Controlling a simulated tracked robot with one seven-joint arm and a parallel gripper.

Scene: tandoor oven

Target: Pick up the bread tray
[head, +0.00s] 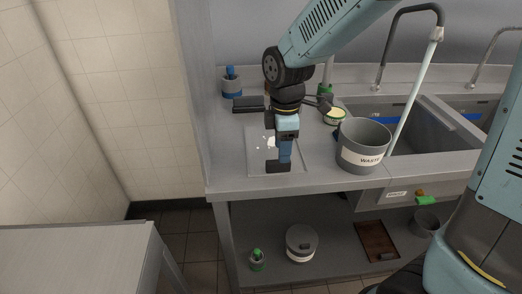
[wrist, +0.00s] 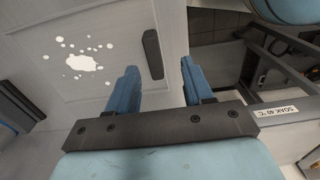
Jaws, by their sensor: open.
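A flat light-grey tray (head: 255,161), which I take for the bread tray, lies on the steel counter left of the sink. White spots and a smear mark its surface; it also shows in the wrist view (wrist: 112,62). A dark bar handle (wrist: 153,54) stands near its edge. My gripper (head: 284,162) points down over the tray's front right part. In the wrist view my gripper (wrist: 159,62) has its blue fingers spread, with the handle appearing in the gap between them, nearer the left finger. Whether a finger touches the handle cannot be told.
A grey waste bucket (head: 363,146) stands close right of the tray, before the sink (head: 430,130). A blue-banded pot (head: 232,87) and a dark block (head: 248,104) sit behind. A lidded pot (head: 302,243) and brown tray (head: 377,242) are on the lower shelf.

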